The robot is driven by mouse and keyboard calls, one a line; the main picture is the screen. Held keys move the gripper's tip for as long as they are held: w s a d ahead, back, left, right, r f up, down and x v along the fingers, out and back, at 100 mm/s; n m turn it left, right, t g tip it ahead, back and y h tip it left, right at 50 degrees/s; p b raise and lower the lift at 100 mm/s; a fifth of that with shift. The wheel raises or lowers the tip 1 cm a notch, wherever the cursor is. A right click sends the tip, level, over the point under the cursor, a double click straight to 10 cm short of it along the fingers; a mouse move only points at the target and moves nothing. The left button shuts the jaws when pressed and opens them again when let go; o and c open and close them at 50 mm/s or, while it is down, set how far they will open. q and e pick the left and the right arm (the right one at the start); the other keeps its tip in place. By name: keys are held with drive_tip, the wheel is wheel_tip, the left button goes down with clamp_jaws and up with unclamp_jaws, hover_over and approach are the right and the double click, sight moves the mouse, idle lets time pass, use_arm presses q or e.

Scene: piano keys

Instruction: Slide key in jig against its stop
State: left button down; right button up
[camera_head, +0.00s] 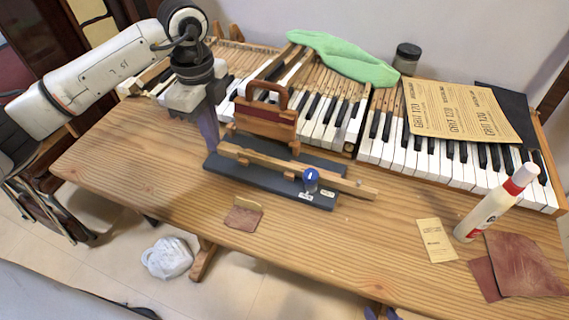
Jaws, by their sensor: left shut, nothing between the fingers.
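A long wooden key (277,163) lies along a dark jig (240,176) on the table, angled from upper left to lower right. Its right end sticks out past the jig. A blue round knob (311,177) stands at the jig's right part, beside the key. My left gripper (211,148) points down at the key's left end, with its fingers shut and empty. I cannot tell whether they touch the key. Two small purple shapes (380,313) at the bottom edge look like tips of my right gripper, mostly cut off.
A red-brown block with a wooden handle (266,112) stands right behind the jig. Piano keyboards (455,160) with a green cloth (345,58) fill the back. A small brown piece (243,215) lies in front.

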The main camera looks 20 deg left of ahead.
use_arm(q)
drive_tip(key=shift+d, duration=0.45)
idle(0.6)
drive_tip(key=shift+a, duration=0.1)
drive_tip(key=shift+a, duration=0.5)
drive_tip(key=shift+r, duration=0.1)
wheel_tip(320, 180, up, 7)
drive_tip(key=p, duration=0.6)
idle(0.4)
